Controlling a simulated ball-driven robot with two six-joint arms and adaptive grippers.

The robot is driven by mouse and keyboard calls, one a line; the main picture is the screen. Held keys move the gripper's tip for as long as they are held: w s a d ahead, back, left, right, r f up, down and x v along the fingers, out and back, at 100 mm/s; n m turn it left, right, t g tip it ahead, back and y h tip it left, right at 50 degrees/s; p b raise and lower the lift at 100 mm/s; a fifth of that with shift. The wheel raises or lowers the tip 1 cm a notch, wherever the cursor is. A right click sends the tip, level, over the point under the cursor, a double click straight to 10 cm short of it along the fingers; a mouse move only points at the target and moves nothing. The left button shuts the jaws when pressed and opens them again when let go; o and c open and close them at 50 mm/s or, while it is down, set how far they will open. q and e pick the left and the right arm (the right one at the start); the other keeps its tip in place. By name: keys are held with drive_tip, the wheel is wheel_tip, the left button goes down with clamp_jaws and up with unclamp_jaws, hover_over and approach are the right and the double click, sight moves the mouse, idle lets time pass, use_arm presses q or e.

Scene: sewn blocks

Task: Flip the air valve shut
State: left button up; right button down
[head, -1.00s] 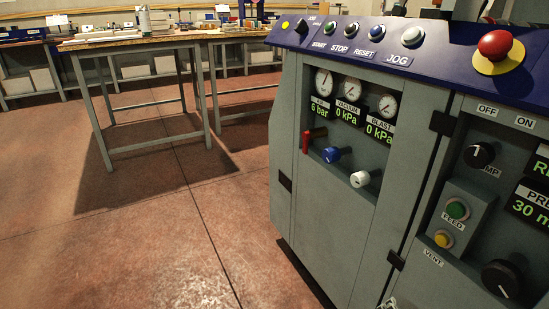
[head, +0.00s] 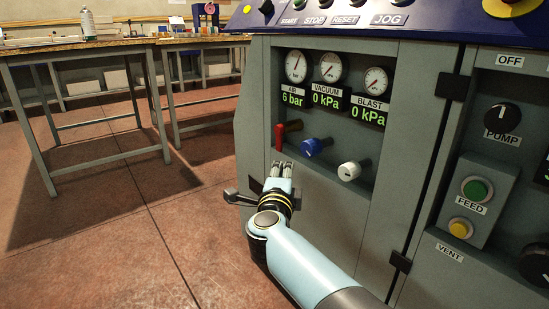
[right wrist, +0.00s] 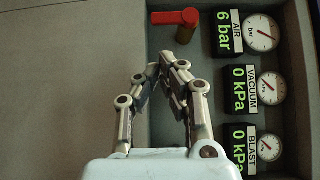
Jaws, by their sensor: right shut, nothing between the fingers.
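The air valve is a red lever (head: 279,138) on the recessed panel, below the AIR gauge, which reads 6 bar. Its handle hangs down from the pivot. In the right wrist view the red lever (right wrist: 172,18) is at the top, with a brass-coloured stem beside it. My right gripper (head: 281,167) is just below the lever in the head view. Its fingertips (right wrist: 162,68) are together and empty. A gap shows between them and the lever in the wrist view. My left gripper is not in view.
A blue knob (head: 313,146) and a white knob (head: 349,170) sit to the right of the lever. The VACUUM gauge (head: 332,67) and BLAST gauge (head: 376,80) read 0 kPa. Workbenches (head: 80,45) stand at the left, with open floor in front.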

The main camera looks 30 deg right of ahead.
sight(279, 139)
drive_tip(key=b+x, duration=0.3)
drive_tip(key=x, duration=0.6)
drive_tip(key=shift+f, duration=0.2)
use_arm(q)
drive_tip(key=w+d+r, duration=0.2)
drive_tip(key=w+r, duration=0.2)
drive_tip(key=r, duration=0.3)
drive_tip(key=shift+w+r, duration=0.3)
use_arm(e)
drive_tip(key=shift+w+d+r, duration=0.15)
drive_tip(key=shift+w+d, duration=0.15)
drive_tip(key=shift+w, duration=0.1)
